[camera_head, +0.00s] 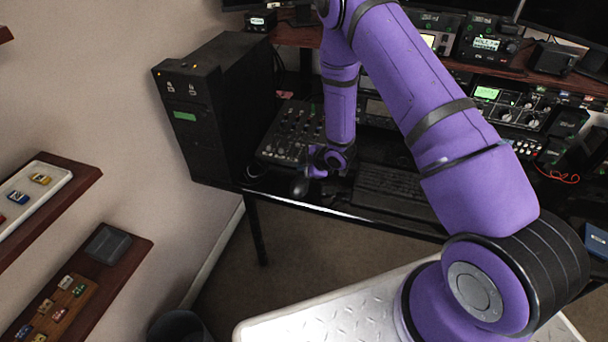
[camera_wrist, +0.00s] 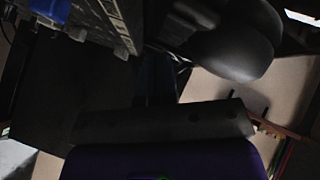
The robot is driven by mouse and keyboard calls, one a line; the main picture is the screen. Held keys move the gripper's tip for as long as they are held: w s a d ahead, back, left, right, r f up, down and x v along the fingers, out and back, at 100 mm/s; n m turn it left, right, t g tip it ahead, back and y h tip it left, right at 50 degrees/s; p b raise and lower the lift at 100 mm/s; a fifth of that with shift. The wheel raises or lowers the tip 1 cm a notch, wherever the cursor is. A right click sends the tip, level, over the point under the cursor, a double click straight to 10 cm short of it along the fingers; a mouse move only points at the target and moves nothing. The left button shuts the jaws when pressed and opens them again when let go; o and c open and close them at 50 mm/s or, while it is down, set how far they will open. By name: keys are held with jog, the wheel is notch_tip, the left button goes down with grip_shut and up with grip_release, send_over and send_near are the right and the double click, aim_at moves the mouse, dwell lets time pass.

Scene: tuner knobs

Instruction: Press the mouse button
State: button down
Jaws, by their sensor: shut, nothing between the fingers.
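A dark, rounded thing, which looks like the mouse (camera_head: 299,186), is at the desk's front edge, left of the keyboard, in the head view. In the wrist view the rounded dark mouse (camera_wrist: 232,45) fills the upper right. My gripper (camera_head: 322,168) is low over the desk edge, just right of the mouse. In the wrist view my gripper (camera_wrist: 158,72) is shut and empty, pointing up the picture, left of the mouse. The view is dark, and I cannot tell whether the fingertips touch the mouse. The mouse's button is not clearly visible.
A mixer (camera_head: 293,132) is behind, and a black computer tower (camera_head: 205,115) stands at the left. Radio gear fills the back right.

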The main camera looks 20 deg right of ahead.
jog(key=shift+f, duration=0.15)
dwell(0.6)
jog(key=shift+f, duration=0.3)
jog(key=shift+f, duration=0.25)
dwell(0.6)
dwell(0.4)
jog(key=shift+r, duration=0.7)
jog(key=shift+r, duration=2.5)
